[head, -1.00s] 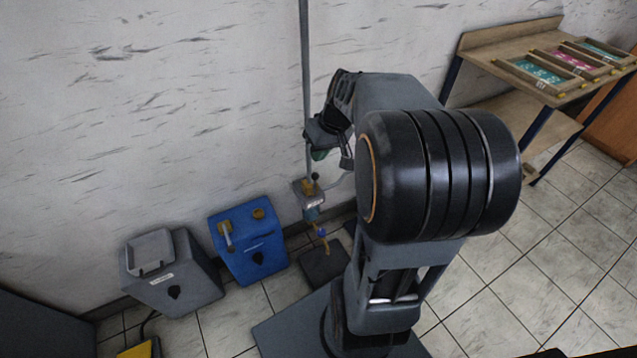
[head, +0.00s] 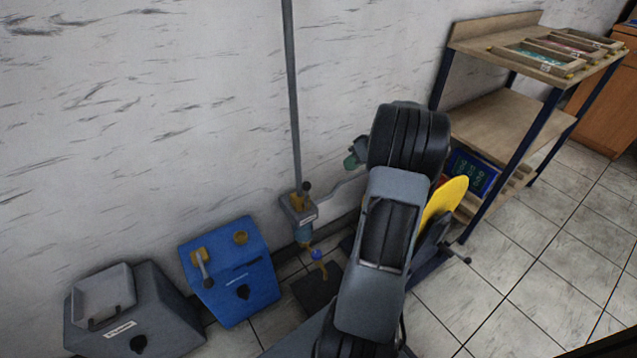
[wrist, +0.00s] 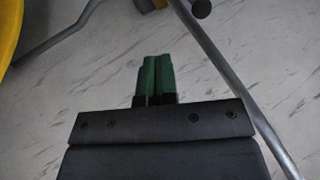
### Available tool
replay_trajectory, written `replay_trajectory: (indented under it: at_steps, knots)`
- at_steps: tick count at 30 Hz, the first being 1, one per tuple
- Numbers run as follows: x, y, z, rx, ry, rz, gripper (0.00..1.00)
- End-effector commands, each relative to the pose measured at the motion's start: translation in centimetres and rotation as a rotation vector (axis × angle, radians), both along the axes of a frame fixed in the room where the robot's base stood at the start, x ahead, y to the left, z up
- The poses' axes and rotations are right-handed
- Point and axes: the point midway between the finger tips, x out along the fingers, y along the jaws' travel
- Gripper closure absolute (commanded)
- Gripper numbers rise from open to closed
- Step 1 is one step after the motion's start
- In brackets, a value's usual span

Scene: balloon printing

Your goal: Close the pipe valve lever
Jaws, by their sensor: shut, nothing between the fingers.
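The vertical grey pipe (head: 292,90) runs down the wall to a valve unit (head: 299,212) with yellow parts. A black-knobbed lever (head: 306,187) stands up at its top. In the wrist view, the pipe (wrist: 226,82) slants down to the right, and a black round knob (wrist: 202,8) shows at the top edge. My gripper (head: 351,162) is to the right of the pipe, apart from the lever, and mostly hidden by my arm. In the wrist view its green fingertips (wrist: 155,62) are together, with nothing between them.
A blue box (head: 232,275) and a grey box (head: 130,310) stand on the floor at left. A yellow disc (head: 447,200) is just right of my arm. A wooden shelf table (head: 510,115) stands at right. Tiled floor (head: 560,250) is free at lower right.

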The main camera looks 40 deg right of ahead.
Motion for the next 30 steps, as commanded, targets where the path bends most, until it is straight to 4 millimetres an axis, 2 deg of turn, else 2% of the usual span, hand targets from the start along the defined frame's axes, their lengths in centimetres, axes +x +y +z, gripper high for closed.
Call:
replay_trajectory:
  at_steps: [5,8,22,30]
  knots:
    - [0.2,0.2,-0.5,0.000,0.001,0.000,1.00]
    - [0.8,0.7,-1.5,0.001,0.001,0.000,1.00]
    - [4.8,4.2,-8.2,0.001,0.003,-0.001,1.00]
    - [5.2,7.2,-7.3,-0.001,0.001,-0.002,1.00]
